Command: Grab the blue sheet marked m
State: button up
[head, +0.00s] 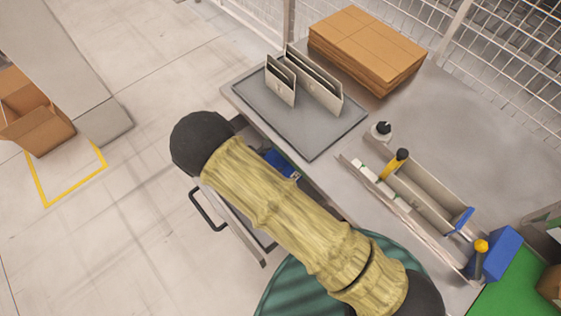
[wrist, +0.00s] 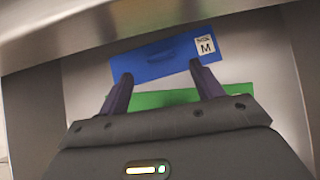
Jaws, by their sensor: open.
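The blue sheet (wrist: 150,63) lies in a metal drawer in the wrist view, with a white label marked M (wrist: 205,46) at its right end. A small part of the blue sheet also shows in the head view (head: 279,161), beside my arm. My gripper (wrist: 160,73) is open in the wrist view, its two dark fingertips over the near edge of the blue sheet, with nothing clamped between them. I cannot tell whether the fingertips touch it. A green sheet (wrist: 180,97) lies nearer, partly hidden behind the fingers. My arm hides most of the drawer in the head view.
The drawer (head: 232,222) is pulled out under the bench, with a black handle. On the bench stand a grey tray (head: 305,140) with upright grey holders, stacked brown cardboard (head: 368,48) and a long narrow tool bin (head: 430,200). The floor at left is mostly clear.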

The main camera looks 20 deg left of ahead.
aim_at(280, 160)
jog(key=shift+w+d+f+p, duration=0.25)
jog(key=shift+w+f+p, duration=0.1)
jog(key=shift+w, duration=0.2)
jog(key=p+x, duration=0.1)
jog(key=x, duration=0.2)
jog(key=shift+w+d, duration=0.2)
jog(key=shift+d, duration=0.1)
jog(key=shift+w+f, duration=0.1)
jog(key=shift+f, duration=0.15)
jog(key=shift+a+f, duration=0.1)
jog(key=shift+a, duration=0.05)
jog(key=c, duration=1.1)
